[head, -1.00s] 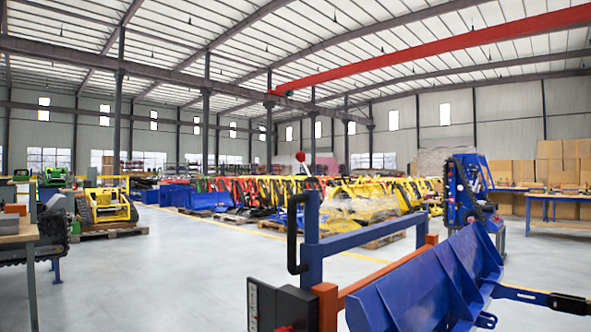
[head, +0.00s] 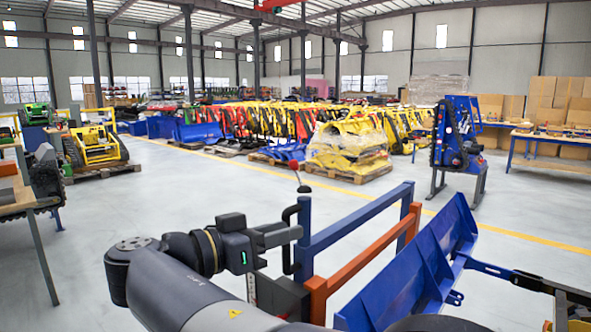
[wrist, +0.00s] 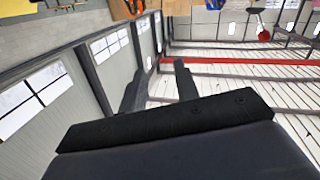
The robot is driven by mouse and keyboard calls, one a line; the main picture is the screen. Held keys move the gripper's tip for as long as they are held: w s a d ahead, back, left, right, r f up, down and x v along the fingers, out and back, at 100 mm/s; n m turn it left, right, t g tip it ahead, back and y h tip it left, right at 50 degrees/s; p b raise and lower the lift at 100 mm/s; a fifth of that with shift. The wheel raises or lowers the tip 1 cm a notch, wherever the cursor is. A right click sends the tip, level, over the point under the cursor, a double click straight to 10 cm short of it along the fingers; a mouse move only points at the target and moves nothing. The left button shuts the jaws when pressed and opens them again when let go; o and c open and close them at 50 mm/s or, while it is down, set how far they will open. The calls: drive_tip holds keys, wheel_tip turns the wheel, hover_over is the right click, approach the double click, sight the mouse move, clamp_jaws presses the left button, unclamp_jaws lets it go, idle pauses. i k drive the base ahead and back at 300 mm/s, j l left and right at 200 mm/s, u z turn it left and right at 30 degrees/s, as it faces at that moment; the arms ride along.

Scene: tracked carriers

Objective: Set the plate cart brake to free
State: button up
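The plate cart (head: 352,215) has blue and orange rails and carries a large blue angled plate (head: 430,265). A lever with a red knob (head: 294,166) rises at the cart's left end, above a black curved handle (head: 287,240). The knob also shows at the upper right of the wrist view (wrist: 264,35). A dark box (head: 280,295) sits low on that end, partly hidden by my arm. My gripper (head: 285,236) is near the handle and below the knob in the head picture. In the wrist view its two fingers (wrist: 160,88) stand apart with nothing between them.
A workbench (head: 22,195) stands at the left, with a yellow machine (head: 95,145) behind it. A blue machine on a stand (head: 458,135) and a table (head: 550,140) are at the right. Wrapped yellow parts (head: 350,148) sit on a pallet behind. Open floor lies between.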

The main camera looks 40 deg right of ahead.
sight(294, 165)
drive_tip(key=i+j, duration=0.1)
drive_tip(key=i, duration=0.6)
drive_tip(key=i+j, duration=0.1)
drive_tip(key=i, duration=0.6)
drive_tip(key=i+j+z, duration=0.1)
drive_tip(key=i+z, duration=0.25)
drive_tip(key=i+j+z, duration=0.1)
drive_tip(key=z, duration=0.2)
drive_tip(key=i+j+z, duration=0.35)
drive_tip(key=l+z, duration=0.1)
drive_tip(key=z, duration=1.05)
